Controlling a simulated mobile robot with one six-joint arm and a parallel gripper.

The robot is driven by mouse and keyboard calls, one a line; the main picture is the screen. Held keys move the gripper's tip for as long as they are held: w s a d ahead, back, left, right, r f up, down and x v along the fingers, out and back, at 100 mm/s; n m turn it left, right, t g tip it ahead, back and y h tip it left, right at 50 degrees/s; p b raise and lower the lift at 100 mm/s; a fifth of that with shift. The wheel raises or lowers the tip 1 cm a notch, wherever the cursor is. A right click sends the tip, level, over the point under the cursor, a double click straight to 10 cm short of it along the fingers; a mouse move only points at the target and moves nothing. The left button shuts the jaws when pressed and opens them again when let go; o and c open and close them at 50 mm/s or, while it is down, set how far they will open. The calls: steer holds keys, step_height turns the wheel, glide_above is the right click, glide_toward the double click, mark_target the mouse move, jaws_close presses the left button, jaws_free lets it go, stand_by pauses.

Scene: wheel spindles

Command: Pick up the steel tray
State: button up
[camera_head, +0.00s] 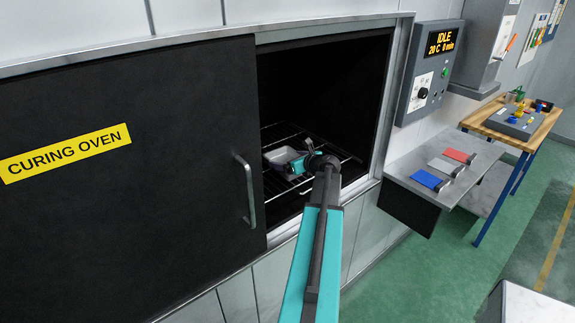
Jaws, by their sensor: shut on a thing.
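The steel tray (281,156) is a small shallow grey tray on the wire rack inside the curing oven. My arm reaches in through the oven opening. My gripper (297,164) is at the tray's right side and is shut on it. The fingertips and the exact grip on the rim are small and partly hidden by my wrist. I cannot tell whether the tray rests on the rack or is slightly raised.
The oven door (120,190) stands to the left of the opening, with a vertical handle (246,190). The wire rack (275,134) fills the cavity. A control panel (430,75) reading IDLE and a shelf (450,150) with coloured pads are on the right.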

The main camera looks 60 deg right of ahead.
steer(key=shift+r, duration=0.15)
steer(key=shift+r+b, duration=0.75)
steer(key=shift+r, duration=0.55)
steer(key=s+d+b, duration=0.1)
steer(key=s+d, duration=0.1)
steer(key=s, duration=0.2)
steer(key=s+d+r+b, duration=0.1)
steer(key=s+d+b, duration=0.1)
steer(key=s, duration=0.3)
steer(key=s+d+r+b, duration=0.1)
steer(key=s+d+b, duration=0.1)
steer(key=s, duration=0.3)
steer(key=shift+s+d, duration=0.15)
steer(key=shift+d, duration=0.45)
